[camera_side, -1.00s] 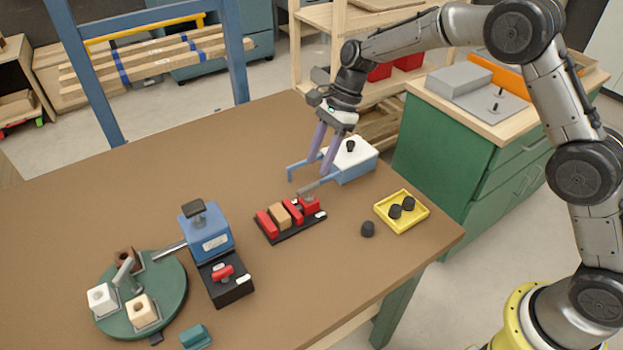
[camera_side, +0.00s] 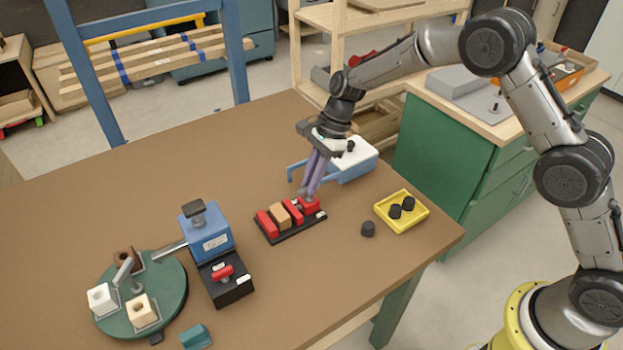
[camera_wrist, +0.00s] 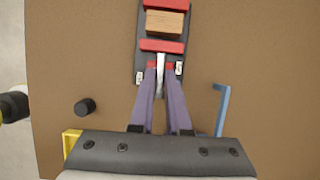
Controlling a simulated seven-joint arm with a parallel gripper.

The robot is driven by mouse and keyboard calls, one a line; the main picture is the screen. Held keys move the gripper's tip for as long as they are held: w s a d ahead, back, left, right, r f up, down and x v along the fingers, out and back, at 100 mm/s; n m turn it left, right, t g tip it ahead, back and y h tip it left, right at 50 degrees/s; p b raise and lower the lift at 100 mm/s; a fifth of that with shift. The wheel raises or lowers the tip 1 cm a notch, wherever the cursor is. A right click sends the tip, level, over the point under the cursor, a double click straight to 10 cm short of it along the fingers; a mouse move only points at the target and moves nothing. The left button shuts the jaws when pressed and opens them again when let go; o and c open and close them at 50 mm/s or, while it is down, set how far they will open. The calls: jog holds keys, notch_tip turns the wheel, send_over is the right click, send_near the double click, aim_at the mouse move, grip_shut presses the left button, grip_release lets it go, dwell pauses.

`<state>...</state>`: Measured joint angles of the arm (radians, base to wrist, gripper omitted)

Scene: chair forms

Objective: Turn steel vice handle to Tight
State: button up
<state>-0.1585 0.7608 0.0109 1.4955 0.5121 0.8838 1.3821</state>
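The vice (camera_side: 290,218) lies on the table, with red jaws around a wooden block (camera_side: 280,214) on a dark base. It also shows at the top of the wrist view, with its wooden block (camera_wrist: 164,22). The steel handle (camera_wrist: 160,74) is at the vice's near end, between my fingertips in the wrist view. My gripper (camera_side: 309,196) points down at this end, one finger on each side of the handle. Whether the fingers press on it is unclear. Small white labels (camera_wrist: 180,68) flank the handle; their text is unreadable. In the side view my fingers mostly hide the handle.
A blue-handled white-topped box (camera_side: 352,160) stands close behind my gripper. A yellow tray (camera_side: 421,218) with black knobs and a loose black knob (camera_side: 368,229) lie to the right. A blue press (camera_side: 207,240) and green turntable (camera_side: 175,285) stand left.

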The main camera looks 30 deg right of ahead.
jog(key=shift+n, duration=0.3)
grip_shut()
jog(key=n+g, duration=0.1)
jog(key=n, duration=0.2)
jog(key=shift+w+n+g, duration=0.2)
jog(key=shift+n+g, duration=0.2)
jog(key=n+g+h, duration=0.1)
jog(key=n, duration=0.3)
jog(key=shift+w+a, duration=0.15)
jog(key=n, duration=0.2)
jog(key=n+g+h, duration=0.1)
jog(key=n, duration=0.2)
jog(key=shift+a+h, duration=0.15)
jog(key=shift+h, duration=0.15)
jog(key=shift+w+a+n+g+h, duration=0.15)
jog(key=shift+n+h, duration=0.25)
jog(key=shift+n, duration=0.55)
jog(key=shift+s+n+g+h, duration=0.1)
jog(key=shift+n+g+h, duration=0.25)
jog(key=shift+n, duration=0.6)
jog(key=shift+r, duration=0.1)
jog(key=o, duration=0.7)
grip_release()
